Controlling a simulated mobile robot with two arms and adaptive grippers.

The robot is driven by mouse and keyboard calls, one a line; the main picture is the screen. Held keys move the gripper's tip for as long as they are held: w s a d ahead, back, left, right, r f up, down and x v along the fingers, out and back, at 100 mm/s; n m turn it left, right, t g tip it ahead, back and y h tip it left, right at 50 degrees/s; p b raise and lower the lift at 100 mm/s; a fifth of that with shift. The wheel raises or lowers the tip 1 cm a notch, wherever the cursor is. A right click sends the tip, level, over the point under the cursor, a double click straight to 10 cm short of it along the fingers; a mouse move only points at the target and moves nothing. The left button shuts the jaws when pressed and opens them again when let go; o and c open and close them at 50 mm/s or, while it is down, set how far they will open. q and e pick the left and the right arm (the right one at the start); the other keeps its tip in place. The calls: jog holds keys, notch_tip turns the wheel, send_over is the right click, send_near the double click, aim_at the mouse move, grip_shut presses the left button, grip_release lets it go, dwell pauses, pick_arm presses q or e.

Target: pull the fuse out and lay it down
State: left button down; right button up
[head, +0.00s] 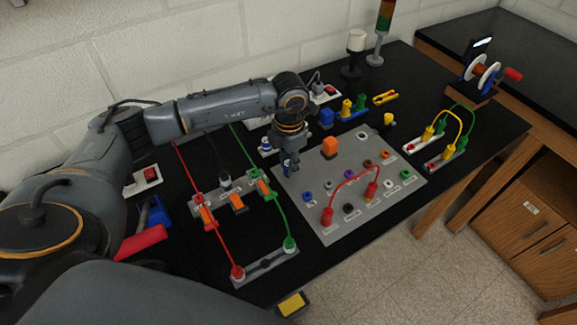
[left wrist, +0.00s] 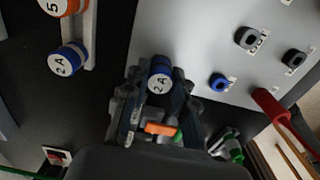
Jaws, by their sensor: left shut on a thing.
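My left gripper (head: 289,168) points down over the upper left corner of the grey panel (head: 405,191). In the left wrist view my left gripper (left wrist: 156,100) is shut on a blue fuse (left wrist: 160,73) with a white cap marked 2 A. The fingers hide its lower part, so I cannot tell whether it is seated or clear of the panel. Another blue 2 A fuse (left wrist: 67,58) stands in a pale strip (left wrist: 91,35) at the upper left, beside an orange-ringed fuse (left wrist: 58,6) marked 5. My right gripper is not in view.
A red lead (head: 350,178) arches over the panel, near an orange block (head: 330,146). Left of the panel, red and green cables run past orange clips (head: 237,202) to a grey terminal bar (head: 262,266). Bare black bench shows between these parts.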

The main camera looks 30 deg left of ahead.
pick_arm(q)
jog(key=shift+r, duration=0.15)
jog(key=shift+r+p, duration=0.55)
jog(key=shift+r, duration=0.35)
jog(key=shift+r+p, duration=0.85)
jog(key=shift+r, duration=1.1)
